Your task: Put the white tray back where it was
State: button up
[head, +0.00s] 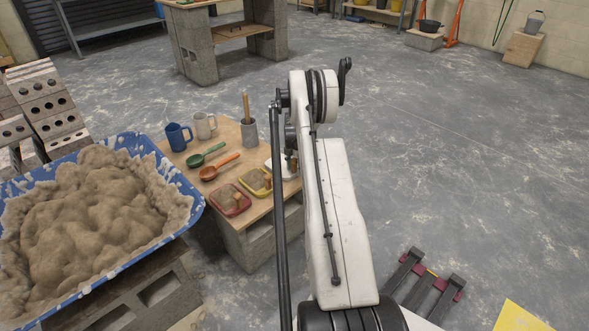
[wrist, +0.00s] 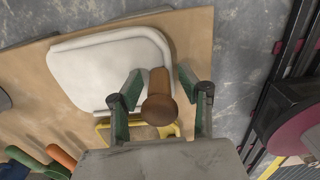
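The white tray (wrist: 100,72) lies on the wooden tabletop in the wrist view, close to the board's edge. In the head view only part of the white tray (head: 272,164) shows beside my arm. A round-ended wooden handle (wrist: 160,100) stands up over the tray's right side, its lower end hidden from me. My gripper (wrist: 160,77) is open, with one green finger on each side of the handle and a visible gap at both. The fingers look apart from the tray's rim. My arm hides the gripper in the head view.
The yellow tray (head: 248,184) and red tray (head: 226,208) sit next to the white one. Green (head: 196,161) and orange (head: 211,172) scoops, two mugs and a grey pot (head: 249,134) share the table. A blue tub (head: 190,196) of mortar stands left.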

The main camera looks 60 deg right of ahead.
notch_tip(320, 180, up, 12)
jog(key=p, duration=0.3)
jog(key=shift+r, duration=0.15)
dwell(0.4)
jog(key=w+a+r+m+t+h, duration=0.1)
jog(key=w+a+r+m, duration=0.25)
jog(key=a+r, duration=0.85)
jog(key=w+a+r+m+t, duration=0.15)
jog(key=w+a+r, duration=0.25)
jog(key=a+r, duration=0.75)
jog(key=s+a+r+m+t, duration=0.1)
jog(key=s+a+r+m, duration=0.15)
jog(key=a+r, duration=0.45)
jog(key=s+a+r+m, duration=0.1)
jog(key=s+a+r, duration=0.25)
jog(key=a, duration=0.65)
jog(key=s+a+m+t+y, duration=0.1)
jog(key=s+a+m+t, duration=0.2)
jog(key=s+a, duration=1.6)
jog(key=a+m, duration=0.3)
jog(key=m, duration=0.1)
jog(key=shift+s+f, duration=0.3)
jog(key=shift+r+t+p, duration=0.1)
jog(key=shift+t+p, duration=0.15)
jog(key=shift+p, duration=0.1)
